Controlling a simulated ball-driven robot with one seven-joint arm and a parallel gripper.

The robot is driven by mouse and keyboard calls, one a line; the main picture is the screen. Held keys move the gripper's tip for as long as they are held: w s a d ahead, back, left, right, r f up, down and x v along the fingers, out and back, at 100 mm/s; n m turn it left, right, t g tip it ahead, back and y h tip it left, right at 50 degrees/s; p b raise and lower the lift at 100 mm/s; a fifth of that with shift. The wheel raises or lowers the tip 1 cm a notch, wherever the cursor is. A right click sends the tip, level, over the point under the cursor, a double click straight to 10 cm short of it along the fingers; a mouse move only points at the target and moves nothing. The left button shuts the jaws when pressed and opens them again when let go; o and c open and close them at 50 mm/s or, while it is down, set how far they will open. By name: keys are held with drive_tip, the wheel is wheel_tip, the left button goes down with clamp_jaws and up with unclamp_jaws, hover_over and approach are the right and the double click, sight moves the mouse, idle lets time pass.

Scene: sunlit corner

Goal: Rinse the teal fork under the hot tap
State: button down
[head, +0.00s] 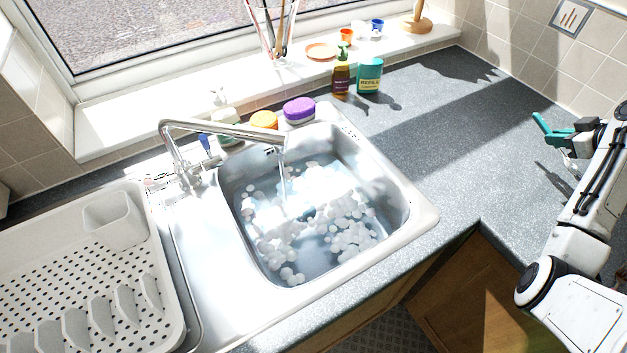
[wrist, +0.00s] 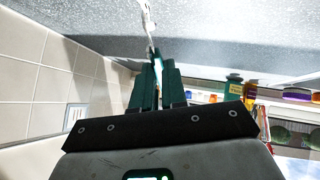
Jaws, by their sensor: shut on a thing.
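My gripper (head: 552,133) is at the right of the head view, over the worktop and well away from the sink. Its teal fingers also show in the wrist view (wrist: 155,82), shut on the fork. The fork's pale metal end (wrist: 148,18) sticks out beyond the fingertips; its handle is mostly hidden between them. The chrome tap (head: 225,130) stands behind the sink, its spout over the basin. A stream of water (head: 283,185) runs from it into the steel sink (head: 425,215), which holds water and white foam. I cannot tell whether the water is hot.
A white dish rack (head: 165,285) stands left of the sink. Orange (head: 264,120) and purple (head: 299,110) sponges, a brown bottle (head: 341,78) and a teal refill pack (head: 369,75) stand behind it. The worktop (head: 450,130) between sink and gripper is clear.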

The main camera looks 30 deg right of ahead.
drive_tip(key=shift+d, duration=0.3)
drive_tip(key=shift+a, duration=0.2)
drive_tip(key=shift+a+p, duration=0.4)
drive_tip(key=shift+d, duration=0.1)
drive_tip(key=shift+d+b, duration=0.35)
drive_tip(key=shift+d, duration=0.15)
drive_tip(key=shift+a, duration=0.2)
drive_tip(key=shift+a+p, duration=0.4)
drive_tip(key=shift+p, duration=0.1)
drive_tip(key=shift+d, duration=0.2)
drive_tip(key=shift+d+b, duration=0.35)
drive_tip(key=shift+d, duration=0.05)
